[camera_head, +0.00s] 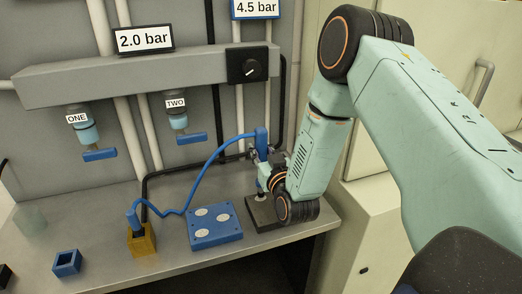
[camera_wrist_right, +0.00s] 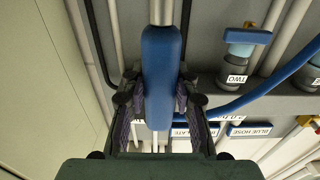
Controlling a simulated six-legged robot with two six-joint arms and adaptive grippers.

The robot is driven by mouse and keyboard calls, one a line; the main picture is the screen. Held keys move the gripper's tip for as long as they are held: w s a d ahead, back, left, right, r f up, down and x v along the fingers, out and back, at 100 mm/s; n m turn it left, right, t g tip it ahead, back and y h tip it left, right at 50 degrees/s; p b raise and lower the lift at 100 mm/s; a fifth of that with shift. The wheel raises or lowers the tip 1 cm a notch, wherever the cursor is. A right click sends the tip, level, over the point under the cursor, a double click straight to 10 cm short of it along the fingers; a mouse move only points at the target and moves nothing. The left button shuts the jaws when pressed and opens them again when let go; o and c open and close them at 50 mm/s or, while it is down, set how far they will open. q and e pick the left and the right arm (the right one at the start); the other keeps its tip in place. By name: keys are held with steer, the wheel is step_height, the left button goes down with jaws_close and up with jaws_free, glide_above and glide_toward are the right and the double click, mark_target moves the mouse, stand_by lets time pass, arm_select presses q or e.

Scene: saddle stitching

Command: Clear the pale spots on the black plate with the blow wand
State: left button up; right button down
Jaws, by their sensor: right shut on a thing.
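The blow wand (camera_head: 262,139) has a blue body and stands roughly upright in my right gripper (camera_head: 266,158). The gripper is shut on the wand's blue body, which also shows between the fingers in the right wrist view (camera_wrist_right: 162,75). The wand's lower end points down over the black plate (camera_head: 264,221), at the right end of the bench. I cannot tell whether the tip touches the plate. A small pale patch shows near the tip; my wrist hides part of the plate, so other spots cannot be made out. My left gripper is not in view.
A blue hose (camera_head: 195,178) runs from the wand to a yellow block (camera_head: 142,241). A blue plate (camera_head: 216,238) with three pale discs lies left of the black plate. A small blue open box (camera_head: 67,262) stands front left. Valves ONE (camera_head: 84,130) and TWO (camera_head: 179,122) hang above.

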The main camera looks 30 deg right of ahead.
steer(key=shift+a+f, duration=0.15)
steer(key=shift+w+f, duration=0.1)
steer(key=shift+f, duration=0.1)
steer(key=shift+f+b, duration=0.1)
steer(key=shift+b, duration=0.25)
steer(key=shift+f, duration=0.15)
stand_by(1.1)
stand_by(1.6)
steer(key=shift+p, duration=0.3)
